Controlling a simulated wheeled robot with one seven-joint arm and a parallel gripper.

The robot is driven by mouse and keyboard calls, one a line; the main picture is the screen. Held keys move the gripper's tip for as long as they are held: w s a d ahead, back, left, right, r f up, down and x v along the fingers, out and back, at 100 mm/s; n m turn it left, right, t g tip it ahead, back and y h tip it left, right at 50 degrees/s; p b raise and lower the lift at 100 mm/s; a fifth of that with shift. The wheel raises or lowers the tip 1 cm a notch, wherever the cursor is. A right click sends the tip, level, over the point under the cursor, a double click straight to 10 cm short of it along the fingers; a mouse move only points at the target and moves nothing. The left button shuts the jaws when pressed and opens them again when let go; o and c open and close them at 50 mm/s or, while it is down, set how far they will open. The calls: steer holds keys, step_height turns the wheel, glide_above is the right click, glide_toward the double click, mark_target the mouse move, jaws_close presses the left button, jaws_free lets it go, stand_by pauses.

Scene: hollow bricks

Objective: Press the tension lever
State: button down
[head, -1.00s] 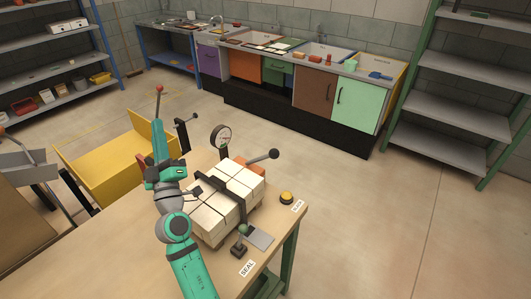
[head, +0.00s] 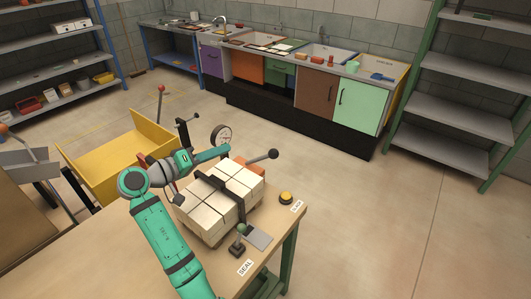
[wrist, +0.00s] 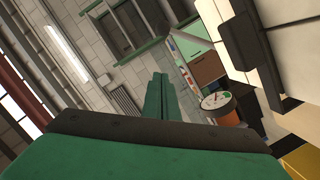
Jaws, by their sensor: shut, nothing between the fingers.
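A lever with a black ball knob (head: 273,154) sticks out to the right behind the brick stack; it looks like the tension lever, but no label on it can be read. A round dial gauge (head: 221,136) stands to its left and also shows in the wrist view (wrist: 217,100). White hollow bricks (head: 208,218) are stacked on the table with a black strap piece (head: 222,190) over them. My gripper (head: 228,150) is shut and empty, pointing right, above the stack's back left and apart from the knob. Its fingers show together in the wrist view (wrist: 158,95).
A small green-knobbed lever (head: 241,230) stands near the SEAL label (head: 245,268). A yellow button (head: 286,197) sits at the table's right edge. A yellow bin (head: 105,165) and a red-knobbed lever (head: 161,89) are behind left. Open floor lies right.

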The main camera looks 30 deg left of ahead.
steer(key=shift+s+d+f+g+h, duration=0.3)
steer(key=shift+s+d+g, duration=0.1)
steer(key=shift+d+g, duration=0.1)
glide_above(260, 158)
steer(key=s+d, duration=0.2)
steer(key=s, duration=0.2)
steer(key=shift+f, duration=2)
steer(key=shift+m, duration=0.3)
